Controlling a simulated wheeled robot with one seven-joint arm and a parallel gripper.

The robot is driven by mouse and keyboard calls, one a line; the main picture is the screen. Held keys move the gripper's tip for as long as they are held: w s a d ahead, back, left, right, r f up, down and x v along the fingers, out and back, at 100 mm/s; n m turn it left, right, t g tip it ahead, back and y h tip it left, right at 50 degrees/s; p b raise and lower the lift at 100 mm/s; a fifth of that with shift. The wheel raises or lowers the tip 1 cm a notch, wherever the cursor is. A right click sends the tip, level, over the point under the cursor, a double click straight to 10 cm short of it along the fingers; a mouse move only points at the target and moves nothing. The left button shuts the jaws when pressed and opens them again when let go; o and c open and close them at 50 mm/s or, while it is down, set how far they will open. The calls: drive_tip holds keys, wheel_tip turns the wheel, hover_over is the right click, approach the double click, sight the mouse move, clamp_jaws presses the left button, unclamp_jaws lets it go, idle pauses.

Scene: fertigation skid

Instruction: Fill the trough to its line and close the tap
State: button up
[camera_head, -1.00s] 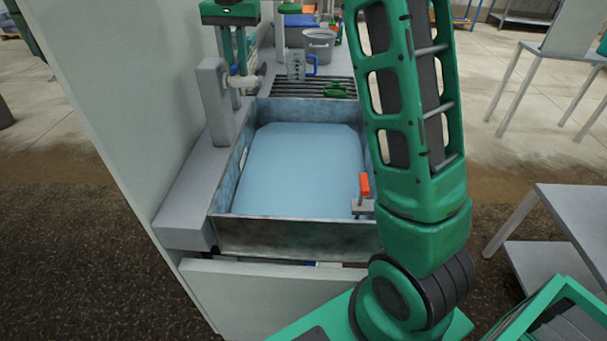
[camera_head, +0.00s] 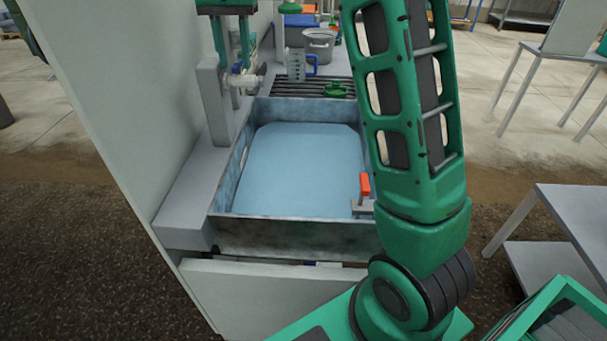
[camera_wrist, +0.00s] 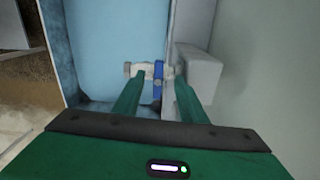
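The trough (camera_head: 300,236) is a grey metal basin holding flat pale-blue water (camera_head: 300,170). No fill line can be made out clearly. The tap (camera_head: 246,82) is a pale fitting on the trough's left side with a small blue handle. In the wrist view the tap (camera_wrist: 140,70) is crosswise, its blue handle (camera_wrist: 158,80) upright in the picture. My gripper (camera_wrist: 155,88) is open, its two green fingers apart on either side of the handle; contact cannot be told. In the head view my gripper (camera_head: 233,55) points down just above the tap. No water stream is visible.
An orange-handled fitting (camera_head: 365,185) sits at the trough's front right corner. Behind the trough are a slatted grate with a green object (camera_head: 337,90), a clear jug (camera_head: 296,65) and a grey bucket (camera_head: 319,43). A tall pale panel (camera_head: 140,100) stands close at left.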

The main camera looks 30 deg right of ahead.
drive_tip(key=shift+d+r, duration=0.15)
drive_tip(key=shift+r, duration=1.8)
drive_tip(key=shift+d, duration=0.1)
drive_tip(key=s+d+f, duration=0.3)
drive_tip(key=s+d, duration=0.4)
drive_tip(key=s, duration=0.4)
drive_tip(key=s+d+f, duration=0.3)
drive_tip(key=s+d, duration=0.5)
drive_tip(key=s, duration=0.3)
drive_tip(key=s+f, duration=0.6)
drive_tip(key=s, duration=0.4)
drive_tip(key=s+f+n, duration=0.1)
drive_tip(key=s+f, duration=0.5)
drive_tip(key=s, duration=0.5)
drive_tip(key=shift+s+d+f, duration=0.25)
drive_tip(key=shift+d, duration=0.2)
